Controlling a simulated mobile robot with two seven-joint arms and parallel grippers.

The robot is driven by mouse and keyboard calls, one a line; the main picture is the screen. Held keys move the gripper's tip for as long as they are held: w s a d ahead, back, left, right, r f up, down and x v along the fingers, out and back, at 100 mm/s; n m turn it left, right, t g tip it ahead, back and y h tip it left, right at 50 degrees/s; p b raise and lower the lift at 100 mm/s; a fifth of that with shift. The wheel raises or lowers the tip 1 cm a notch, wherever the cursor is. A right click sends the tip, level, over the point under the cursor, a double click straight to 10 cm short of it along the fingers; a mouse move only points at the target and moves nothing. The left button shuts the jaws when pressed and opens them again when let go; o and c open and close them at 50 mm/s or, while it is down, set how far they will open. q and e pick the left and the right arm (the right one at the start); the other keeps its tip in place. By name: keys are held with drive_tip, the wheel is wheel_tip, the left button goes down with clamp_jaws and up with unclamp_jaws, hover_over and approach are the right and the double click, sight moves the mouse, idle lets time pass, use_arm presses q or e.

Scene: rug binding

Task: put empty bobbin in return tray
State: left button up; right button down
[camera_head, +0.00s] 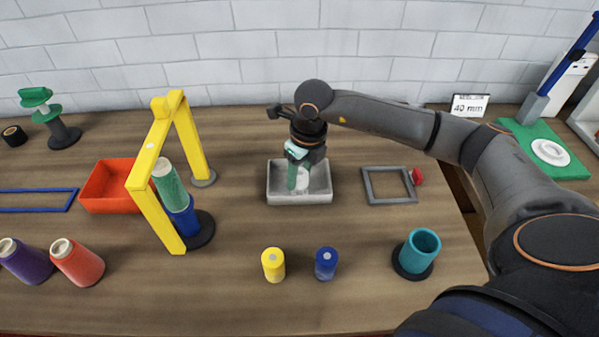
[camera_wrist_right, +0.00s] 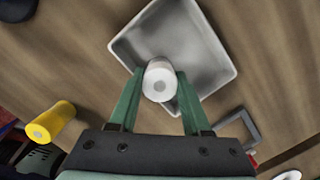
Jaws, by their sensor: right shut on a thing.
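My right gripper (camera_head: 298,178) reaches down over the grey return tray (camera_head: 300,197) in the middle of the table. Its green fingers are shut on a white empty bobbin (camera_wrist_right: 160,82) in the right wrist view. The bobbin (camera_head: 303,180) also shows partly behind the fingers in the head view. It is over or inside the tray; I cannot tell whether it touches the floor. The tray (camera_wrist_right: 208,50) looks otherwise empty. My left gripper is not in view.
A yellow spool (camera_head: 273,264) and a blue spool (camera_head: 326,263) stand in front of the tray. A yellow frame (camera_head: 150,200) and an orange bin (camera_head: 105,190) stand left. A grey square frame (camera_head: 388,198) and a teal cup (camera_head: 420,250) are right.

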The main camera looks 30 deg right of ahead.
drive_tip(key=shift+c, duration=1.8)
unclamp_jaws()
drive_tip(key=shift+r+p, duration=0.25)
drive_tip(key=shift+p, duration=0.05)
wheel_tip(320, 180, up, 12)
drive_tip(key=s+b, duration=0.1)
drive_tip(key=shift+s+d+f, duration=0.2)
drive_tip(key=shift+s, duration=0.2)
